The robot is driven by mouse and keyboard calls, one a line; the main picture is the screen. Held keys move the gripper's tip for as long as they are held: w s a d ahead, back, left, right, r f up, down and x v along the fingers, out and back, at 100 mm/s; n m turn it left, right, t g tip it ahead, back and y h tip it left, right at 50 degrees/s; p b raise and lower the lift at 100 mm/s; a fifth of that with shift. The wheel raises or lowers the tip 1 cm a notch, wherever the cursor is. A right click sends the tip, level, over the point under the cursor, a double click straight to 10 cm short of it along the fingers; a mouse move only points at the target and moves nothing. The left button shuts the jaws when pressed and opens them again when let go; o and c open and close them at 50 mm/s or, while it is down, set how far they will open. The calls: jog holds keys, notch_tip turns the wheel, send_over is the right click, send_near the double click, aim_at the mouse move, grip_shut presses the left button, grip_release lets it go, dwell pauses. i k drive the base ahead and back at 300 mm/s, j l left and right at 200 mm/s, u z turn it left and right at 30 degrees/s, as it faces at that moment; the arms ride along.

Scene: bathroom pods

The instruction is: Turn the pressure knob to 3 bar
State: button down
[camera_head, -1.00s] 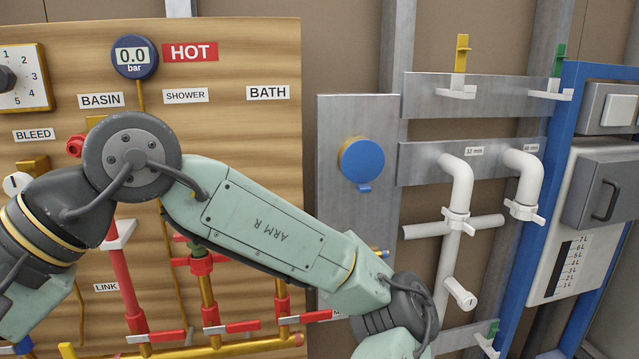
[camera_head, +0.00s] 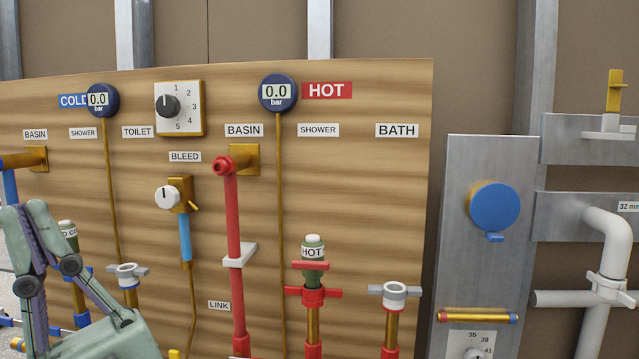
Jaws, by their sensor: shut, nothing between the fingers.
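The pressure knob (camera_head: 168,106) is a small dark round knob on a white, brass-edged plate (camera_head: 160,127) near the top of the wooden board. My gripper (camera_head: 26,212) is at the lower left, fingers pointing up, shut and empty. In the picture it is well below and left of the knob, apart from it.
Blue COLD (camera_head: 103,100) and HOT (camera_head: 278,93) gauges flank the knob, both reading 0.0 bar. Below are a white bleed knob (camera_head: 166,196), a red pipe (camera_head: 235,255) and several valves. A metal panel with a blue disc (camera_head: 494,207) stands right.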

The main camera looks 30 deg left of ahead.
aim_at(166, 106)
jog(key=u, duration=1.3)
